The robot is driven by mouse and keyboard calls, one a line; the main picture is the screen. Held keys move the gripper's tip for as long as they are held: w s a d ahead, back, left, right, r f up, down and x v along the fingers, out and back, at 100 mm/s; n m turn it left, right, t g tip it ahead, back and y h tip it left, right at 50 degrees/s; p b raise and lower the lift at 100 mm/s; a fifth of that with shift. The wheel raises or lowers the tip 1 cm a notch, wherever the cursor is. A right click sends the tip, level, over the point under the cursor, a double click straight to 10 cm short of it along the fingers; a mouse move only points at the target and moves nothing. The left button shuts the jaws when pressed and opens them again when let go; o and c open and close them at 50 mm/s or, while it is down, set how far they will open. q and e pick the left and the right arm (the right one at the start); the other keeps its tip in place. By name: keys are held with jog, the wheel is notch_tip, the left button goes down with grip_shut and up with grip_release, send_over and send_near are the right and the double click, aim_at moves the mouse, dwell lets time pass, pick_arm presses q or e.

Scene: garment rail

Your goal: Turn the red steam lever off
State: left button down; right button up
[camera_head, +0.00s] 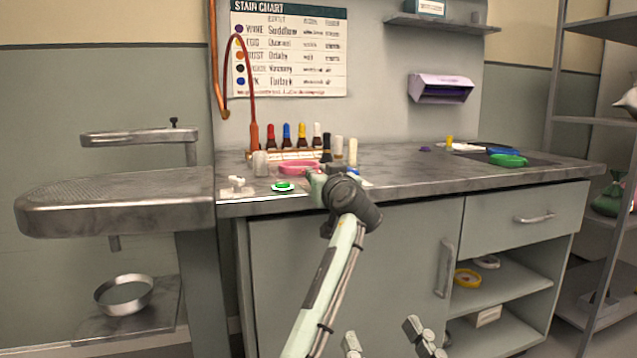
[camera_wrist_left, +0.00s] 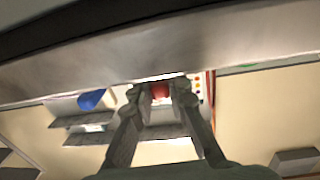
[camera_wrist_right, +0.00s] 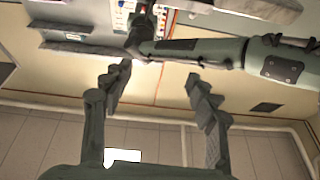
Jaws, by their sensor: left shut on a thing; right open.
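The red steam lever (camera_wrist_left: 160,90) shows as a small red piece between the fingertips of my left gripper in the left wrist view. My left gripper (camera_wrist_left: 162,94) is shut on it, with a finger on each side. In the head view my left gripper (camera_head: 322,186) is at the front edge of the counter, and its wrist hides the lever there. The lever's angle cannot be told. My right gripper (camera_head: 386,340) is open and empty, low in front of the cabinet. It also shows open in the right wrist view (camera_wrist_right: 158,82).
A sink-like press board (camera_head: 110,200) stands left, a shelf rack (camera_head: 555,110) right. The cabinet front (camera_head: 350,280) is below. Floor space in front looks clear.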

pick_arm(q)
jog(key=shift+n+y+b, duration=0.4)
jog(key=shift+n+y, duration=0.1)
jog(key=shift+y, duration=0.2)
pick_arm(e)
jog(key=shift+s+d+r+t, duration=0.15)
jog(key=shift+d+r+t, duration=0.05)
jog(key=shift+r+t, duration=0.25)
jog(key=shift+s+d+r+t, duration=0.2)
jog(key=shift+r+t, duration=0.15)
jog(key=shift+r, duration=0.15)
pick_arm(q)
jog(key=c, duration=1.5)
grip_release()
jog(key=v, duration=0.7)
jog(key=shift+s+d+r, duration=0.1)
jog(key=shift+s, duration=0.15)
